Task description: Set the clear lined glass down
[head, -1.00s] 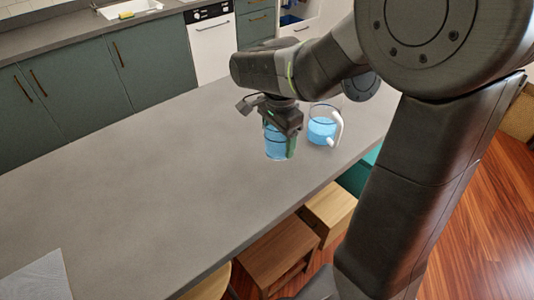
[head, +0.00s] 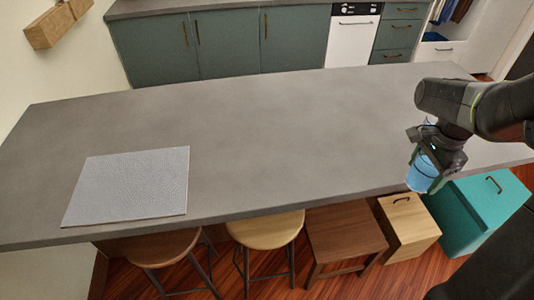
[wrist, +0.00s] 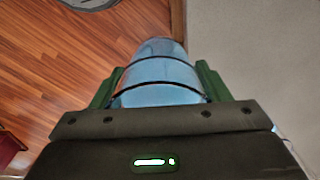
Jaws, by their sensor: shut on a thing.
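The clear lined glass (head: 421,174) holds blue liquid and is gripped by my gripper (head: 436,172) at the right of the head view. The glass looks upright and appears in front of the counter's near edge. In the wrist view the glass (wrist: 155,75) shows its dark lines, with a green finger on each side of it. Wood floor and a strip of grey surface lie beyond it. A light grey textured mat (head: 130,185) lies flat and empty on the left part of the grey counter (head: 270,130).
Stools (head: 265,229) and wooden boxes (head: 408,225) stand below the counter's near edge. A teal cabinet (head: 482,212) is at the lower right. The counter between mat and gripper is clear. Green cabinets (head: 228,45) line the back.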

